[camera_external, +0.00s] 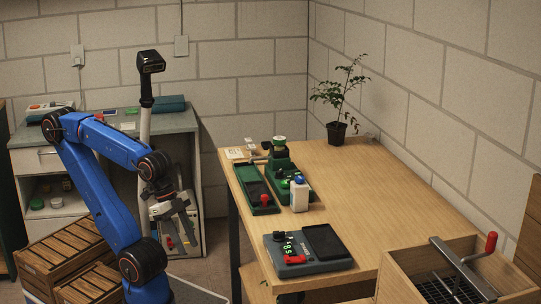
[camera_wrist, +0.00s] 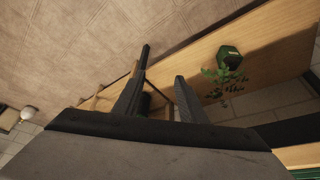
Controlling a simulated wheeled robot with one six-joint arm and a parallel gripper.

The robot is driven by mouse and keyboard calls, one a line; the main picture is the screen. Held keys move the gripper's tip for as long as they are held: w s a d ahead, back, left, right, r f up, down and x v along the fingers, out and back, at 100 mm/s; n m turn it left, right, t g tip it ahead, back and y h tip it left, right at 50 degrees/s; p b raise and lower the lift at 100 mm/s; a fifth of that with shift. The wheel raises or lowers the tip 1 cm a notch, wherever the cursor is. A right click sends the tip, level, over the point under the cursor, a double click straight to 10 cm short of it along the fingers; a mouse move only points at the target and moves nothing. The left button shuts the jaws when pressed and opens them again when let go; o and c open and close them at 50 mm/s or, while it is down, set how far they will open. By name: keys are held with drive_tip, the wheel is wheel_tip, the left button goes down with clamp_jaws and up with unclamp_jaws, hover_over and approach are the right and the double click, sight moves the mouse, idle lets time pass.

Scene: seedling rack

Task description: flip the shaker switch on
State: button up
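A grey device (camera_external: 305,265) lies near the front of the wooden table in the external view. It has a black plate (camera_external: 325,240), a lit green display (camera_external: 288,246) and a red part (camera_external: 294,259) on its front that looks like a switch. I cannot tell for certain that it is the shaker. Another device, green with a red knob (camera_external: 264,199), lies farther back. My gripper (camera_external: 180,236) hangs left of the table, apart from both devices. Its two fingers are spread and empty, as the wrist view also shows (camera_wrist: 163,64). No switch is recognisable in the wrist view.
A white bottle (camera_external: 299,195) with a blue cap stands beside a green stand (camera_external: 293,178). A potted plant (camera_external: 337,132) is at the back. A wooden box (camera_external: 400,262) with a red-handled bar is at front right. Crates (camera_external: 62,257) stand left. The table's right middle is clear.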

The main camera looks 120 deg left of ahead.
drive_tip(key=shift+w+r, duration=0.1)
drive_tip(key=shift+r, duration=0.05)
drive_tip(key=c, duration=0.5)
drive_tip(key=shift+m+g, duration=0.6)
drive_tip(key=shift+m, duration=0.3)
drive_tip(key=w+r, duration=0.3)
drive_tip(key=r, duration=0.1)
drive_tip(key=w+r, duration=0.3)
drive_tip(key=r, duration=0.1)
drive_tip(key=w+d+r, duration=0.1)
drive_tip(key=w+r, duration=0.2)
drive_tip(key=shift+w+r, duration=0.15)
drive_tip(key=shift+r, duration=0.25)
clamp_jaws()
drive_tip(key=w+d+r+m+g, duration=0.1)
drive_tip(key=w+d+r+m, duration=0.1)
drive_tip(key=w+r, duration=0.4)
drive_tip(key=w+d+r+m+g, duration=0.2)
drive_tip(key=w+r, duration=0.5)
drive_tip(key=w, duration=0.9)
drive_tip(key=w+d+r+m+g+h, duration=0.1)
drive_tip(key=w+d+r+m, duration=0.1)
drive_tip(key=w+r, duration=0.4)
drive_tip(key=shift+w+d+r+m+g, duration=0.2)
drive_tip(key=shift+w+d+m+g, duration=0.3)
drive_tip(key=shift+w, duration=2.4)
drive_tip(key=shift+a, duration=0.2)
